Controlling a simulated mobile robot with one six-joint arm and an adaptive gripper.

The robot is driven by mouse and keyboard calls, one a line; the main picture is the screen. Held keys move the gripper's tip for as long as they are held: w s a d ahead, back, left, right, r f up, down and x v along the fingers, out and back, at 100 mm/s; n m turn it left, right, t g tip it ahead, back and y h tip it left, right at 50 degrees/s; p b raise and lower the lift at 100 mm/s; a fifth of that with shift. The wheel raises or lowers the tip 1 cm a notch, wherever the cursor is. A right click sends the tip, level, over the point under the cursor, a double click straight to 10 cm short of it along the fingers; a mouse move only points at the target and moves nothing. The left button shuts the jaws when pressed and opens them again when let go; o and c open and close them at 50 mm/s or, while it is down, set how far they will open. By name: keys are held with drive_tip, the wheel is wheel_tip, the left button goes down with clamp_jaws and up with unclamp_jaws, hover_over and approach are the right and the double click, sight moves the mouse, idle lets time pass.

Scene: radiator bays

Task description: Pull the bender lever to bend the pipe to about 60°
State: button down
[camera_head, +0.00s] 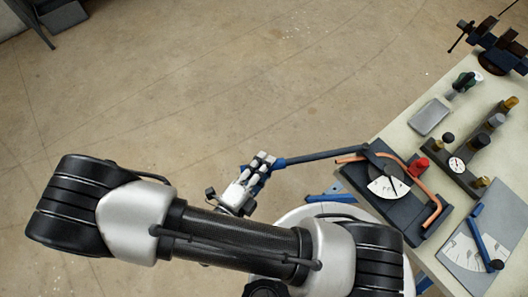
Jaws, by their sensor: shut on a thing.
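The bender (405,221) is a dark base near the left edge of the pale bench, with a white dial (389,187) on it. Its lever (320,155) is a dark bar that sticks out to the left past the bench edge and ends in a blue grip. My gripper (262,166) is shut on the lever's blue grip end, over open floor. The orange copper pipe (434,200) runs through the bender and curves down along its right side. A short pipe end (350,159) shows left of the dial. The dial's reading is too small to tell.
A grey plate with an angle scale and a blue arm (463,245) lies right of the bender. A gauge manifold (467,160), a grey block (430,117) and a dark vise (492,43) are further back on the bench (400,135). The floor left of the bench is clear.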

drive_tip(key=shift+s, duration=0.1)
drive_tip(key=c, duration=1.3)
unclamp_jaws()
drive_tip(key=v, duration=1.2)
drive_tip(key=shift+s, duration=0.1)
